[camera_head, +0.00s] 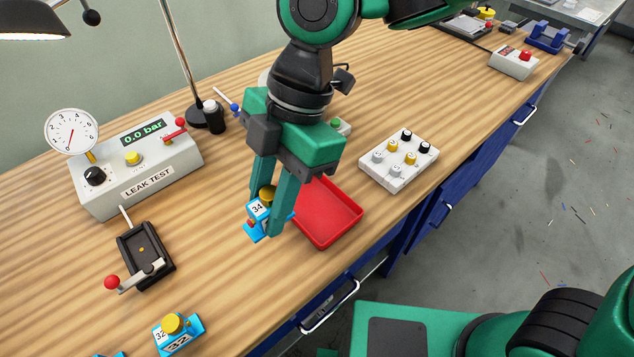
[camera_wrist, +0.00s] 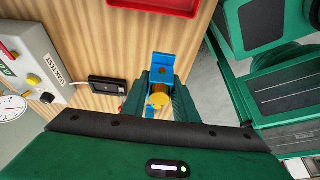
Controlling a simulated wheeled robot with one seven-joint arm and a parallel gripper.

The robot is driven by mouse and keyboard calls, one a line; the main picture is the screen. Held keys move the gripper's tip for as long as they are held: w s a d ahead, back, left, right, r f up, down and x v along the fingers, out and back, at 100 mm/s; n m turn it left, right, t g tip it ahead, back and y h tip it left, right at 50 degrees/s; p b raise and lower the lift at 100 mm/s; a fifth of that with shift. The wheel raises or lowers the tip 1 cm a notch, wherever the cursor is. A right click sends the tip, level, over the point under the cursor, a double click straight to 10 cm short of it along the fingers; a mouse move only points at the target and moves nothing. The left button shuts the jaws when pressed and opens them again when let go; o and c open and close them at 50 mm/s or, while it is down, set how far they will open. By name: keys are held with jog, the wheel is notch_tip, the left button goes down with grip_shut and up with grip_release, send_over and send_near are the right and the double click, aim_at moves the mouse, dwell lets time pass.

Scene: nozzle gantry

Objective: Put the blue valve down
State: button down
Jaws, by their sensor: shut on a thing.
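My gripper (camera_head: 273,203) is shut on a blue valve (camera_head: 256,229) with a yellow knob and a white label reading 34. In the head view it holds the valve between its two green fingers, just left of the red tray. I cannot tell whether the valve's base touches the table. In the wrist view the blue valve (camera_wrist: 163,66) shows between the fingers, with its yellow knob facing the camera. Another blue valve (camera_head: 179,335), marked 32, stands at the bottom of the head view, and part of a further blue piece shows beside it.
A red tray (camera_head: 328,213) lies right of my gripper. A white block with several knobs (camera_head: 399,161) stands further right. A leak test box (camera_head: 136,168) with a gauge and a black fixture (camera_head: 146,256) with a red-tipped lever are at left.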

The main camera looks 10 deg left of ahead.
send_over(310, 211)
jog(key=w, duration=0.1)
jog(key=f, duration=0.4)
jog(key=d+f, duration=0.1)
jog(key=f, duration=0.2)
jog(key=shift+f, duration=2)
jog(key=shift+f, duration=0.1)
jog(key=c, duration=1.4)
grip_release()
jog(key=v, duration=1.2)
jog(key=shift+w, duration=0.1)
